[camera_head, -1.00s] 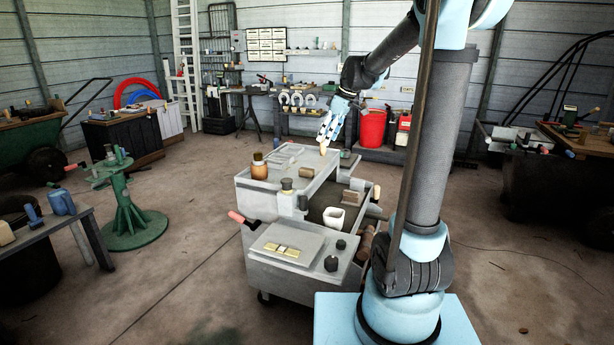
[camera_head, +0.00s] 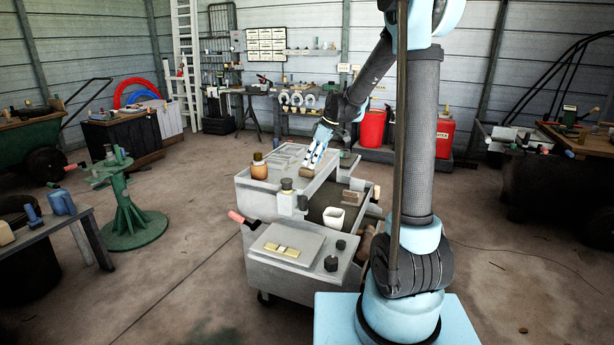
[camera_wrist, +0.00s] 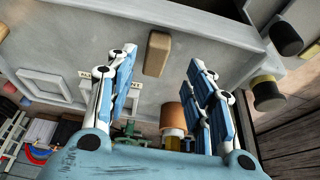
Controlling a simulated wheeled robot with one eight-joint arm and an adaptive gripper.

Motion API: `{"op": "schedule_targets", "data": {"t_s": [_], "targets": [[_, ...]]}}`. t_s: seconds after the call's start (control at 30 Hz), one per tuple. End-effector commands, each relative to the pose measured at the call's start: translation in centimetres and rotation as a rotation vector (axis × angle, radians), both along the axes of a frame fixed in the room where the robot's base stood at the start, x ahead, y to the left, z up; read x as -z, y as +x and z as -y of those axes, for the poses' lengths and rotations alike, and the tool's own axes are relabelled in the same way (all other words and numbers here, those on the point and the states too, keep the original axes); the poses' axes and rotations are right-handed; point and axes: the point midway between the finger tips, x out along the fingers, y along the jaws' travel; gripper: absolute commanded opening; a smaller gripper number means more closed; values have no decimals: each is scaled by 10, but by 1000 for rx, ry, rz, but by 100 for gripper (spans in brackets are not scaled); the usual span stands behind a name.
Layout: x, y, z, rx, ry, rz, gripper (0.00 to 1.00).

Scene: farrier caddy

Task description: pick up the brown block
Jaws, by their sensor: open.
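The brown block (camera_head: 306,173) lies on the grey top of the caddy (camera_head: 268,187), near the edge above the open bay. In the wrist view the brown block (camera_wrist: 157,54) lies on the grey surface between the lines of my two fingers. My gripper (camera_head: 313,160) is just above the block in the head view, pointing down at a slant. In the wrist view my gripper (camera_wrist: 161,58) is open, with a clear gap on each side of the block. Whether the fingertips reach down beside the block I cannot tell.
A brown jar (camera_head: 259,168) stands on the caddy top, left of the block. A pale bottle (camera_head: 287,198) stands nearer the front. A white cup (camera_head: 333,218) sits in the lower bay. Dark cylindrical handles (camera_wrist: 285,38) stick out at the right of the wrist view.

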Motion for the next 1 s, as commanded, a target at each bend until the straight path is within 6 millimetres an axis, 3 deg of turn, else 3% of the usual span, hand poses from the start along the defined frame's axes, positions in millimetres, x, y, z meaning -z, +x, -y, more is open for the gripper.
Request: {"op": "schedule_targets", "data": {"t_s": [0.27,0.67,0.93,1.0], "targets": [[10,3,-4,0,0,0,48],[48,14,-22,-1,-1,0,48],[51,14,-22,0,-1,0,48],[51,14,-22,0,-1,0,32]]}}
